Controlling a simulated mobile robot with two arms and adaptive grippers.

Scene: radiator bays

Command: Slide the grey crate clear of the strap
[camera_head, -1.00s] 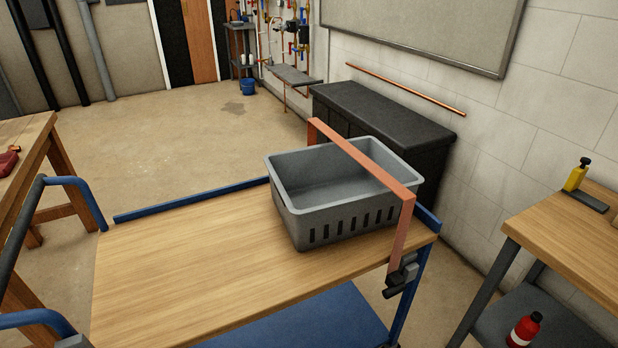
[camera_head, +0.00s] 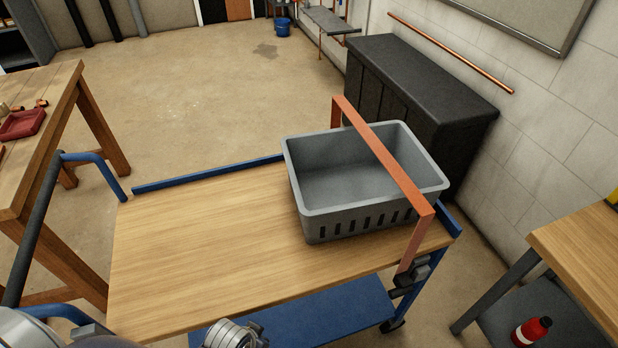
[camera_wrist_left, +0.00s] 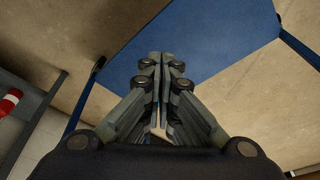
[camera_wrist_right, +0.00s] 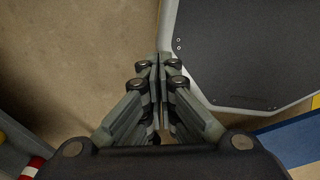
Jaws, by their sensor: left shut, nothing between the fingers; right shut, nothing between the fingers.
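The grey crate (camera_head: 360,222) is an open, empty-looking bin with slots in its near side. It stands upright at the right end of the wooden cart top (camera_head: 200,250). The orange strap (camera_head: 385,160) arches over the crate's right part, from the back edge to a dark clamp (camera_head: 411,276) at the front edge. I cannot tell whether strap and crate touch. My left gripper (camera_wrist_left: 162,60) is shut and empty, with the blue lower shelf (camera_wrist_left: 205,50) beyond it. My right gripper (camera_wrist_right: 160,60) is shut and empty above the floor. Neither gripper's fingertips show clearly in the head view.
The cart top left of the crate is clear, with a low blue rail (camera_head: 205,175) along its back. A wooden table (camera_head: 50,130) stands left, a black cabinet (camera_head: 420,95) behind. A workbench (camera_head: 590,250) stands right, with a red bottle (camera_head: 531,331) on its lower shelf.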

